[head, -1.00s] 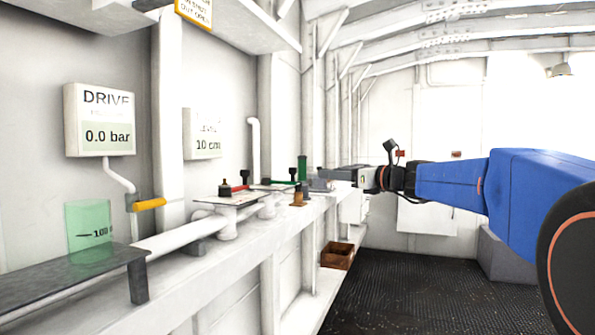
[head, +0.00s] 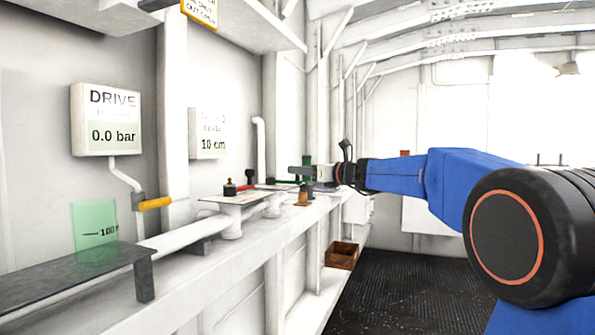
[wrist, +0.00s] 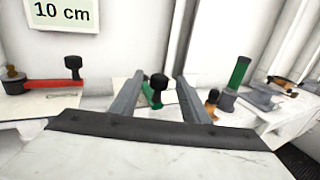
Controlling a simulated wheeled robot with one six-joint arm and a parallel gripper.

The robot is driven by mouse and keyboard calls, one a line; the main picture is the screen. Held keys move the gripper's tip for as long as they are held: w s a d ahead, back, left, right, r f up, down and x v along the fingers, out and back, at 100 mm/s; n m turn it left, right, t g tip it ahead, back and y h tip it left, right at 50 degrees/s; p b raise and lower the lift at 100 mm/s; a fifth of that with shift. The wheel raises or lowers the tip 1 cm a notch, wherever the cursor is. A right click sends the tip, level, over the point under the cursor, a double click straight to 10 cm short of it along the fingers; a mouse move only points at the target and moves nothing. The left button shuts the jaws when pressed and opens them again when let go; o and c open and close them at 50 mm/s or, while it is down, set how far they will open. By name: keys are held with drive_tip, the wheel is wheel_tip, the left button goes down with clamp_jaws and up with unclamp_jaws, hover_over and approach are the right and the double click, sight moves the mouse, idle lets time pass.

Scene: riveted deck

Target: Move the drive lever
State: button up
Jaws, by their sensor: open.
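No lever carries a readable drive label. A green lever with a black knob (wrist: 158,82) shows in the wrist view between the two fingers of my gripper (wrist: 160,77). The fingers are apart and grip nothing; I cannot tell how far beyond them the knob is. A red lever (wrist: 52,84) with a black knob lies left of the fingers, and in the head view (head: 243,188) it sits on a plate on the ledge. A yellow handle (head: 156,203) is on the pipe below the DRIVE display (head: 107,119), which reads 0.0 bar. My gripper (head: 298,175) partly covers the green lever's area there.
A second display (head: 207,133) reads 10 cm. A green cylinder (wrist: 238,73) and an orange-brown fitting (wrist: 212,102) stand right of the fingers. A white pipe runs along the ledge. A brown box (head: 341,255) sits low. The dark deck (head: 410,295) is open at right.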

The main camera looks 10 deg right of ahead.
drive_tip(key=shift+x, duration=1.25)
drive_tip(key=shift+c, duration=0.4)
clamp_jaws()
drive_tip(key=shift+w+d+n+g+y, duration=0.3)
drive_tip(key=shift+w+n+g+y, duration=0.5)
drive_tip(key=shift+n+g+y, duration=0.3)
drive_tip(key=shift+w+d+n+g+y, duration=0.35)
drive_tip(key=shift+w+n+g+y, duration=0.55)
drive_tip(key=shift+g+y, duration=0.3)
drive_tip(key=shift+w+d+n+g+y, duration=0.3)
drive_tip(key=shift+w+n+g+y, duration=0.4)
drive_tip(key=shift+n+g+y, duration=0.4)
